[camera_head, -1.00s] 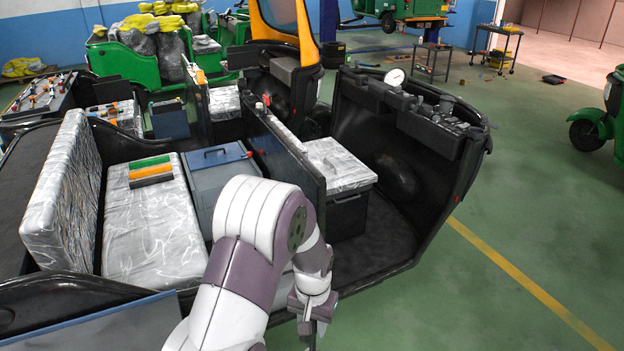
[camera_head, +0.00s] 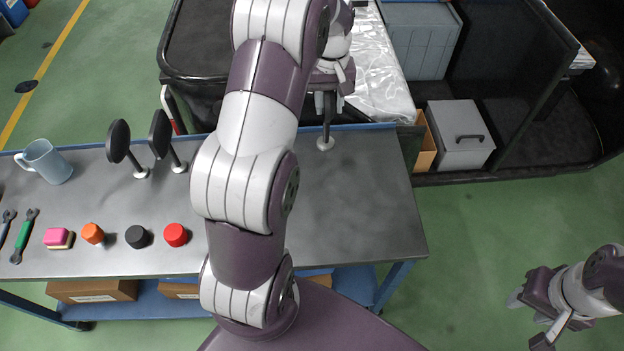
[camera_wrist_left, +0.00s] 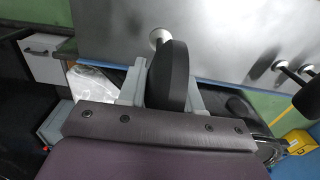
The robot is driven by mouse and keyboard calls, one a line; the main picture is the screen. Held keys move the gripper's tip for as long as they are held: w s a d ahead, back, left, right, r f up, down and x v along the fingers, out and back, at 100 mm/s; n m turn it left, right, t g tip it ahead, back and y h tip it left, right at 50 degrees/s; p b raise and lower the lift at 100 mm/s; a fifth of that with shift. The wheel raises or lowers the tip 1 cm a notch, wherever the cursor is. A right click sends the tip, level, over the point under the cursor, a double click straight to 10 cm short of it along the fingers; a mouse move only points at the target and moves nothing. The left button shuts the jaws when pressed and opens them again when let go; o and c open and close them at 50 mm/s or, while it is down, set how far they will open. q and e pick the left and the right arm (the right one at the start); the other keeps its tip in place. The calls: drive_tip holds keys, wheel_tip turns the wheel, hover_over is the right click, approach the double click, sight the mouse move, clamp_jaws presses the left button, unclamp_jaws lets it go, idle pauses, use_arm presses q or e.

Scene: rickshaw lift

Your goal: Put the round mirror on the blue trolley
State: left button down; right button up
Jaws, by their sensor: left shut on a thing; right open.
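The blue trolley (camera_head: 372,205) has a grey metal top and spans the lower left and middle of the head view. My left gripper (camera_head: 328,100) is above its far edge, shut on a dark mirror (camera_wrist_left: 172,75). The mirror's stem runs down to a pale round foot (camera_head: 325,143) at the trolley top; I cannot tell if it touches. The gripper hides most of the mirror in the head view. Two other dark mirrors, one (camera_head: 118,140) left of the other (camera_head: 160,133), stand on the trolley. My right gripper (camera_head: 525,318) is open and empty over the floor at right.
A light blue mug (camera_head: 46,162), wrenches (camera_head: 24,236), a pink sponge (camera_head: 57,237) and orange, black and red caps (camera_head: 175,235) are on the trolley's left half. The right part of the top is clear. The black rickshaw (camera_head: 185,45) stands beyond, with a grey box (camera_head: 460,140).

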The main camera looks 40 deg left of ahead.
use_arm(q)
drive_tip(key=shift+s+d+f+p, duration=0.3)
drive_tip(key=shift+s+p, duration=0.1)
drive_tip(key=shift+s, duration=0.15)
drive_tip(key=shift+s+d+f+p, duration=0.2)
drive_tip(key=shift+s+f+p, duration=0.15)
drive_tip(key=shift+s, duration=0.2)
drive_tip(key=s+f+p, duration=0.1)
drive_tip(key=s+f, duration=0.6)
drive_tip(key=f, duration=0.1)
drive_tip(key=shift+d+f, duration=0.15)
drive_tip(key=shift+f, duration=0.2)
use_arm(e)
drive_tip(key=shift+a+r, duration=0.1)
drive_tip(key=shift+r, duration=0.65)
use_arm(q)
drive_tip(key=shift+d, duration=0.1)
drive_tip(key=c, duration=1.1)
unclamp_jaws()
drive_tip(key=shift+f, duration=0.1)
drive_tip(key=o, duration=0.3)
drive_tip(key=shift+o, duration=0.2)
